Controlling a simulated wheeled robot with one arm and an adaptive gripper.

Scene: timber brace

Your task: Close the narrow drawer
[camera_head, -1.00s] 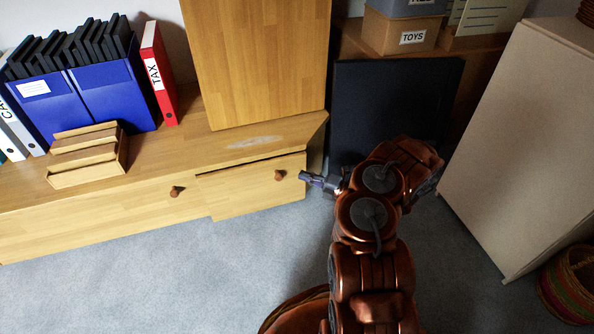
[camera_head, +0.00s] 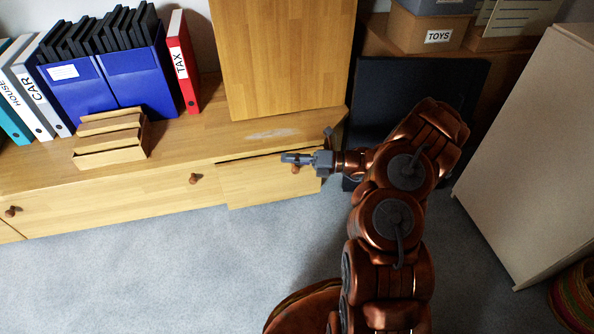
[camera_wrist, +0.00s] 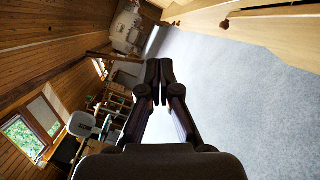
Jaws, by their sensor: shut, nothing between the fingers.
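The narrow drawer (camera_head: 262,186) is at the right end of the low wooden cabinet in the head view. Its front stands slightly out, with a dark gap along its top edge. Its round brown knob (camera_head: 296,169) is partly covered by my gripper. My gripper (camera_head: 284,158) is shut and empty, pointing left across the upper right part of the drawer front. I cannot tell whether it touches the drawer. In the wrist view the fingertips (camera_wrist: 160,78) are together, with wooden drawer fronts at the upper right.
A wide drawer (camera_head: 120,205) with a knob (camera_head: 195,179) lies to the left. A tall wooden box (camera_head: 285,60), blue files (camera_head: 110,82) and a wooden organiser (camera_head: 110,140) stand on the cabinet. A dark panel (camera_head: 455,85) and pale cabinet (camera_head: 535,150) stand right.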

